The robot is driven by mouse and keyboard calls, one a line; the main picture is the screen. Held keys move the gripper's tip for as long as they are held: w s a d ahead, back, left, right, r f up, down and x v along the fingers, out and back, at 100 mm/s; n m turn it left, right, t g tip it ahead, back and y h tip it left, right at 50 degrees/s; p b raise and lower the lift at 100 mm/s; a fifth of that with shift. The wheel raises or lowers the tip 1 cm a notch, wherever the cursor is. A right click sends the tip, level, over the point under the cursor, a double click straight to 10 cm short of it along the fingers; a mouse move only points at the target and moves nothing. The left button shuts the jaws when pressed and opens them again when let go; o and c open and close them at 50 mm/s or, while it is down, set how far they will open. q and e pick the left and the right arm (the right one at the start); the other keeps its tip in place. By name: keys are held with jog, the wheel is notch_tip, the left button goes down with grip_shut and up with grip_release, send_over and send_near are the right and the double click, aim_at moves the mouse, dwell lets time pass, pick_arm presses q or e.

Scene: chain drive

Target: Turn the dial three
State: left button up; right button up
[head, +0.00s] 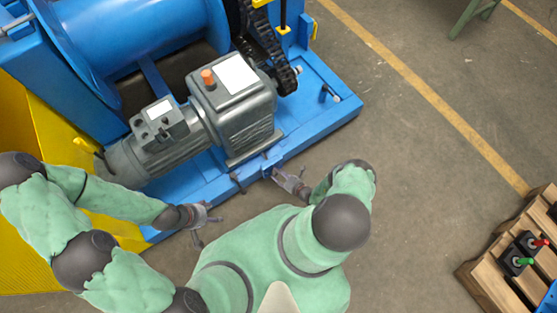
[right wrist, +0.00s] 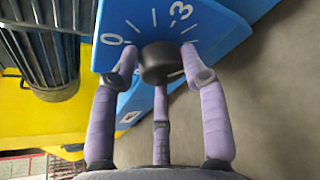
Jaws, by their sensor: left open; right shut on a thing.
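The dial is a dark round knob (right wrist: 160,62) on a blue panel (right wrist: 215,25) with white tick marks, a 0 at the left and a 3 towards the right. The lilac fingers of my right gripper (right wrist: 160,75) are closed around the knob, two at the sides and one below. In the head view my right gripper (head: 276,175) is at the front edge of the blue base, and the knob cannot be made out there. Where the knob points is not clear. My left gripper (head: 203,218) is open and empty, left of the right one, near the base's front edge.
A grey motor with gearbox (head: 240,110) stands on the blue base (head: 340,95), beside a large blue drum (head: 130,35) and a black chain (head: 262,40). A yellow guard (head: 30,120) is at the left. A wooden pallet (head: 490,260) lies lower right. Floor between is clear.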

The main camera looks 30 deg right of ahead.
jog(key=shift+d+f+m+y, duration=0.25)
jog(key=shift+d+m+y, duration=0.15)
jog(key=shift+m, duration=0.5)
jog(key=o, duration=1.1)
jog(key=shift+a, duration=0.1)
jog(key=shift+c, duration=0.2)
jog(key=shift+a, duration=0.1)
jog(key=shift+s+r, duration=0.1)
jog(key=shift+s, duration=0.05)
jog(key=v, duration=1.1)
jog(key=shift+s+d, duration=0.2)
jog(key=shift+s, duration=0.15)
